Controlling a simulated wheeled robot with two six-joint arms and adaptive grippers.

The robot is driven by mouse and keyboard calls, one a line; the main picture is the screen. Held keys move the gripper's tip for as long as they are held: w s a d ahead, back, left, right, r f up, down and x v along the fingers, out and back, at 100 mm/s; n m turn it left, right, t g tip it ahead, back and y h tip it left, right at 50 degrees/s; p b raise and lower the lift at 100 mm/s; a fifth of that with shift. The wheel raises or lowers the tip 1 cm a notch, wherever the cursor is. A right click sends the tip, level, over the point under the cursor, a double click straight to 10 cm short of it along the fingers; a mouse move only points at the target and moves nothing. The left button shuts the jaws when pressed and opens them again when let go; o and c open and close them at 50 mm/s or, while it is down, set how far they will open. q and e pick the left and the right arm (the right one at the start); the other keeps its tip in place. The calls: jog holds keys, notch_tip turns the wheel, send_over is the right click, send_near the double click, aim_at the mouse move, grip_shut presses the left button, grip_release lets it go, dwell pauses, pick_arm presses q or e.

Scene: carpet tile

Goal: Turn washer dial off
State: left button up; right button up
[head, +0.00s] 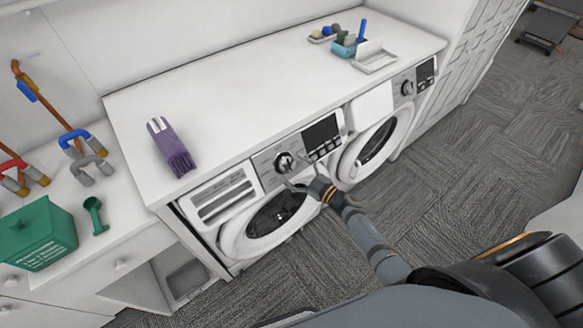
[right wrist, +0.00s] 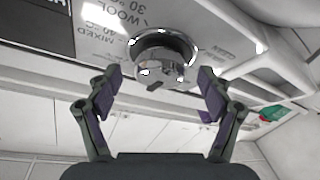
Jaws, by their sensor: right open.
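The left washer (head: 232,243) stands under the white counter, with its round door shut. Its dial (head: 285,162) is a silver knob on the control panel, left of a dark display (head: 321,132). My right gripper (head: 294,173) is open and close in front of this dial. In the right wrist view, the dial (right wrist: 160,62) lies ahead of the open gripper (right wrist: 158,84), between its two fingertips in the picture. I see no contact. Printed labels surround the dial, but its setting cannot be read. My left gripper is not in view.
A second machine (head: 402,128) with its own dial (head: 407,88) stands to the right. On the counter (head: 240,90) lie a purple item (head: 170,146) and a white tray (head: 375,57). A green basket (head: 38,235) is at the left. Carpet in front is clear.

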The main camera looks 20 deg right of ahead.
jog(key=v, duration=1.1)
jog(key=s+d+f+m+g+h+b, duration=0.1)
jog(key=s+d+f+m+g+h, duration=0.2)
jog(key=f, duration=0.6)
jog(key=s+d+f+m+g+h, duration=0.1)
jog(key=s+d+f+m+h, duration=0.2)
jog(key=s+f, duration=0.45)
jog(key=s+d+f+m+g+h+b, duration=0.1)
jog(key=s+d+f+m+g+h, duration=0.15)
jog(key=f, duration=0.85)
jog(key=s+a+f+g, duration=0.1)
jog(key=s+f, duration=0.3)
jog(key=s, duration=0.4)
jog(key=s+a+f+m+g+h, duration=0.1)
jog(key=s+f+g, duration=0.3)
jog(key=s, duration=0.4)
jog(key=s+a+f+m+g, duration=0.1)
jog(key=s+a+f+g, duration=0.1)
jog(key=s, duration=0.6)
notch_tip(320, 180, down, 3)
jog(key=shift+r+g, duration=0.15)
jog(key=shift+g, duration=0.3)
